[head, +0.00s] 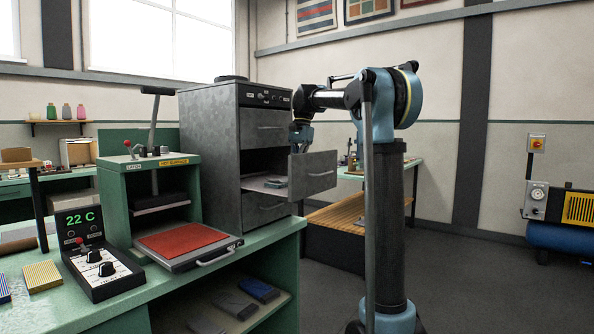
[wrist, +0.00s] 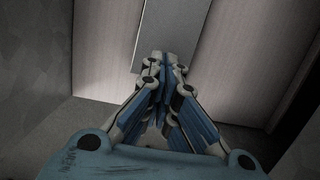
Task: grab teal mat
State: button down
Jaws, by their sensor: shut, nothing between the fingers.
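Beyond the fingertips are a pale floor and a grey strip (wrist: 175,30); I see no teal mat there.
The grey cabinet (head: 222,160) stands on a green bench (head: 150,290). Left of it is a green press (head: 150,190) with a red mat (head: 176,240) on its pulled-out tray. A control box (head: 104,270) reads 22 C. The floor at right is mostly clear.

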aim_at(283, 180)
jog(key=s+a, duration=0.1)
jog(key=s, duration=0.1)
jog(key=s+a, duration=0.4)
jog(key=shift+s, duration=0.3)
jog(key=shift+f, duration=0.8)
jog(key=shift+s, duration=0.1)
